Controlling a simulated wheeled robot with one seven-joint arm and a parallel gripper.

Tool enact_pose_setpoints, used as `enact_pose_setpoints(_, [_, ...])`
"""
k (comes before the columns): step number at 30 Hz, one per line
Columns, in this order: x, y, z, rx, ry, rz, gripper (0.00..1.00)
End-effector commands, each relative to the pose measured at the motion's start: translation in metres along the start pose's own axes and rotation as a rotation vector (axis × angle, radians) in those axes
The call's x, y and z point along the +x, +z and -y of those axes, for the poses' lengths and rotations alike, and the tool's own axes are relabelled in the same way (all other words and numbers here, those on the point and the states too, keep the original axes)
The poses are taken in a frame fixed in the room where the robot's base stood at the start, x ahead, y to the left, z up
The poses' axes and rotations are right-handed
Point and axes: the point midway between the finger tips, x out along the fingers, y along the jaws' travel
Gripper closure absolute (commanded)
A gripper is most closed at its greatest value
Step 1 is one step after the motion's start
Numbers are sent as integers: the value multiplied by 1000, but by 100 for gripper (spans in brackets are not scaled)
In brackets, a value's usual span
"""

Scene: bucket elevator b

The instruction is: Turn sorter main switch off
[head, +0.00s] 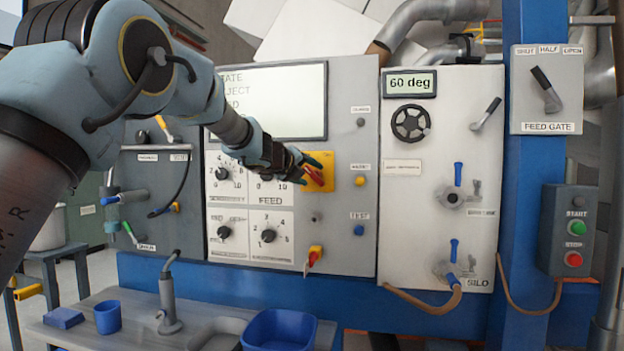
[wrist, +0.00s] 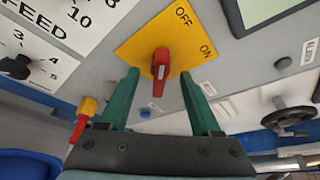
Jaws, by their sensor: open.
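The sorter main switch is a red handle (wrist: 160,70) on a yellow plate (wrist: 145,42) marked OFF and ON. In the wrist view the handle stands roughly upright in the picture; I cannot tell which mark it points to. In the head view the yellow plate (head: 328,160) is on the grey panel, right of the FEED dials, and the handle is partly covered. My gripper (head: 305,168) is in front of the plate. In the wrist view its green fingers (wrist: 159,77) are open, one on each side of the handle, with visible gaps.
A second red and yellow switch (head: 315,256) is below on the same panel. Dials (head: 268,236) lie to the left, a screen (head: 272,98) above, and the silo panel (head: 440,210) with its handwheel (head: 410,123) to the right. A sink counter (head: 215,320) is below.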

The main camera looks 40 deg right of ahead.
Motion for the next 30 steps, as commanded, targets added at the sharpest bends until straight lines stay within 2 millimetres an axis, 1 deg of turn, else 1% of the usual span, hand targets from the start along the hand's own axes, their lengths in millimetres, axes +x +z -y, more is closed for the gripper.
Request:
enact_pose_setpoints(1, [-10, -1, -2, 0, -1, 3, 35])
enact_pose_setpoints(6, [-44, 0, -2, 0, 0, 3, 35])
enact_pose_setpoints(9, [-60, -1, -2, -1, 0, 2, 35])
enact_pose_setpoints(13, [-76, 0, -1, 1, 0, 1, 35])
enact_pose_setpoints(18, [-84, 0, -1, 0, 1, 0, 35])
enact_pose_setpoints(30, [-85, 0, -1, 0, 1, 0, 35])
